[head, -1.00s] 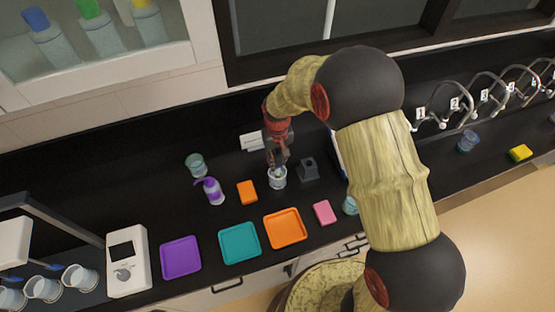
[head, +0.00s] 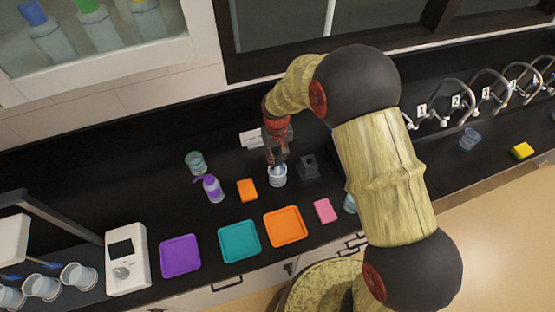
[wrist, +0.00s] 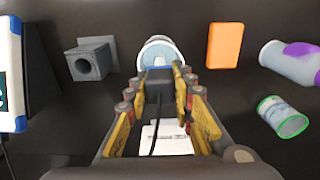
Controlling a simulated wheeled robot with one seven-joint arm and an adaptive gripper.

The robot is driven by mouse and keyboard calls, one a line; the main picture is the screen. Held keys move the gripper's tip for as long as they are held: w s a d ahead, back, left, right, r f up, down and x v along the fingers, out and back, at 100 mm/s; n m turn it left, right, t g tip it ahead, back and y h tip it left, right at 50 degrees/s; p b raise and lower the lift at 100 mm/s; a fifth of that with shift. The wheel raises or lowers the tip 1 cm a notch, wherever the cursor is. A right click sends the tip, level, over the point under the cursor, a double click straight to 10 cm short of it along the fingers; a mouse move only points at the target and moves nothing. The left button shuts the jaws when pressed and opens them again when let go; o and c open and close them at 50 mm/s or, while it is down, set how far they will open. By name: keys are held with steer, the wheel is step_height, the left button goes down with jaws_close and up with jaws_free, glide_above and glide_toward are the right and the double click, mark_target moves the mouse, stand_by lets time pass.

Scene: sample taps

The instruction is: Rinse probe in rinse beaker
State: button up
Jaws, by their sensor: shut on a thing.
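My gripper (head: 277,160) is shut on the probe (wrist: 158,88), a dark body with a black cable running back between the fingers in the wrist view. The rinse beaker (head: 278,179) is a small clear beaker with a pale rim, directly beneath my gripper in the head view. It also shows just beyond the fingertips in the wrist view (wrist: 161,48). The probe's lower end is over or inside the beaker; its tip is hidden, so depth cannot be told. A dark grey probe holder (head: 308,166) with a round hole stands to the right of the beaker, empty.
Near the beaker are an orange block (head: 247,190), a purple-and-white wash bottle (head: 210,188) and a green-rimmed beaker (head: 196,163). Purple (head: 180,256), teal (head: 240,241) and orange (head: 285,226) trays line the front. A pink block (head: 325,211) lies right of them.

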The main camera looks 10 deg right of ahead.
steer(key=shift+s+a, duration=0.1)
steer(key=shift+a, duration=0.05)
steer(key=shift+s+a, duration=0.15)
steer(key=shift+s, duration=0.1)
stand_by(0.3)
steer(key=shift+s+d, duration=0.35)
steer(key=shift+d, duration=0.1)
steer(key=shift+w+a, duration=0.1)
steer(key=shift+w, duration=0.35)
steer(key=shift+r, duration=0.15)
stand_by(0.6)
steer(key=shift+r+p, duration=2.55)
steer(key=shift+r, duration=2.1)
